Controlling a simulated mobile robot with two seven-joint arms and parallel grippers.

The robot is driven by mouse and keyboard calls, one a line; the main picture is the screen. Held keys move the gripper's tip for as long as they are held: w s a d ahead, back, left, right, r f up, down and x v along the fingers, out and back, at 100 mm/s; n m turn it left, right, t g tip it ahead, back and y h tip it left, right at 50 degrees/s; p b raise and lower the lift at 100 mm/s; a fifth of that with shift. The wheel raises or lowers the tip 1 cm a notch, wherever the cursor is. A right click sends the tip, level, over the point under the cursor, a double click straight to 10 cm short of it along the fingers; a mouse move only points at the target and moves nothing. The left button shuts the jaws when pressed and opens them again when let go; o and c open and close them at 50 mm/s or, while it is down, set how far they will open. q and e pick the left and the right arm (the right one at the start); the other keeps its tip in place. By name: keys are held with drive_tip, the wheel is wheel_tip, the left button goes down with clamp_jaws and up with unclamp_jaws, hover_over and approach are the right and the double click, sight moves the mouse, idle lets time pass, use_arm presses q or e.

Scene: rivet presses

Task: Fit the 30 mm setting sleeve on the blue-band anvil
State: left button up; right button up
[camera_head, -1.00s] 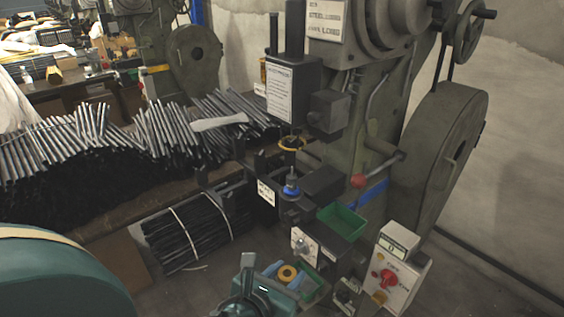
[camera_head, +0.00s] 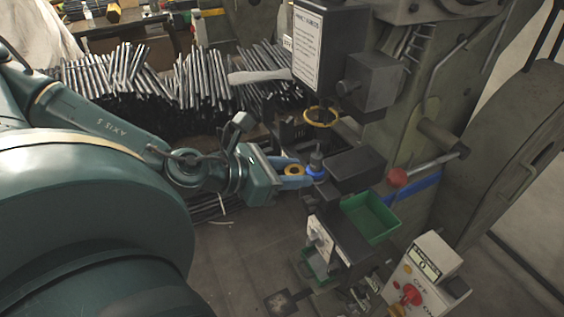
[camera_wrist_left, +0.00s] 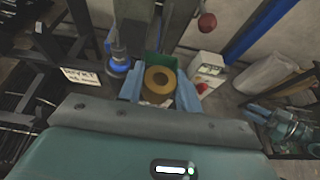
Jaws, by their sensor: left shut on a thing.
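My left gripper (camera_head: 293,174) is shut on a yellow ring-shaped setting sleeve (camera_head: 294,169), held between its light-blue fingers. In the left wrist view the sleeve (camera_wrist_left: 160,90) shows its dark hole, with a finger on each side. The blue-band anvil (camera_head: 316,171) stands on the press just right of the fingertips, a dark upright post with a bright blue ring at its base. In the left wrist view the anvil (camera_wrist_left: 118,62) is left of the sleeve. The sleeve is beside the anvil, not around it.
A yellow ring (camera_head: 320,117) sits under the press head (camera_head: 325,45), above the anvil. A green tray (camera_head: 371,217), a red-knobbed lever (camera_head: 398,178) and a control box (camera_head: 426,270) are to the right. Bundled dark rods (camera_head: 130,75) lie behind my arm.

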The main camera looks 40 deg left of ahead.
use_arm(q)
drive_tip(key=shift+s+a+r, duration=0.15)
drive_tip(key=shift+a, duration=0.25)
drive_tip(key=shift+s+a+r, duration=0.1)
drive_tip(key=shift+a+r, duration=0.05)
drive_tip(key=shift+a, duration=0.3)
use_arm(e)
drive_tip(key=shift+w+a+r, duration=0.1)
drive_tip(key=shift+r, duration=0.05)
use_arm(q)
drive_tip(key=shift+s+r, duration=0.1)
use_arm(e)
drive_tip(key=shift+w+r, duration=0.15)
